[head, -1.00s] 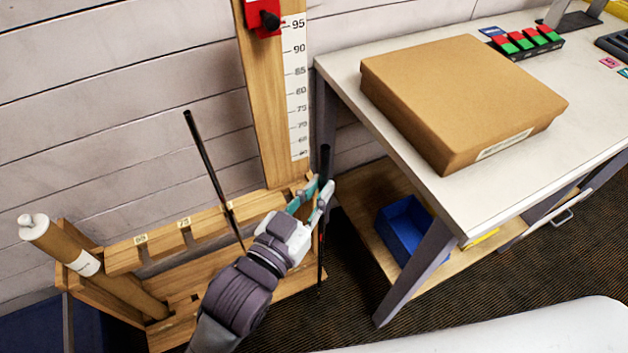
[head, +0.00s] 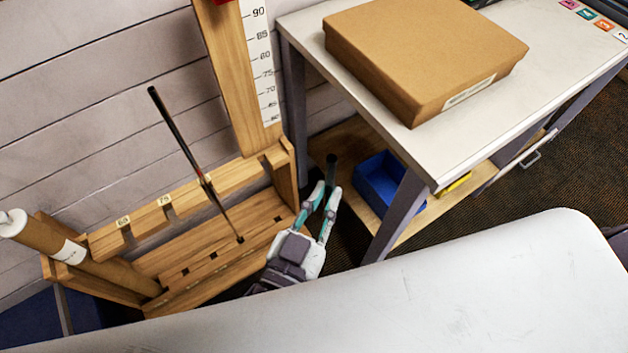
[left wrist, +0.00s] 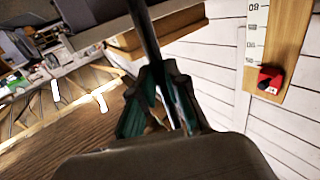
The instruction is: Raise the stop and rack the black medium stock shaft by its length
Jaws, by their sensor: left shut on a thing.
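My left gripper (head: 327,195) is shut on a black shaft (head: 331,165), just off the right end of the wooden rack (head: 237,176). In the left wrist view the shaft (left wrist: 143,28) runs up from between the gripper's fingers (left wrist: 165,100); its lower part is hidden in the head view. The red stop (left wrist: 269,80) sits on the scale post in the left wrist view, and only its lower edge shows in the head view. Another dark shaft (head: 178,134) leans in the rack with its foot on the lower board. My right gripper is not in view.
The wooden post (head: 232,75) with a white number scale (head: 262,62) rises behind the rack. A cardboard tube (head: 92,262) leans at the rack's left end. A white table (head: 455,140) with a brown box (head: 425,52) stands right; a blue bin (head: 388,181) is on its lower shelf.

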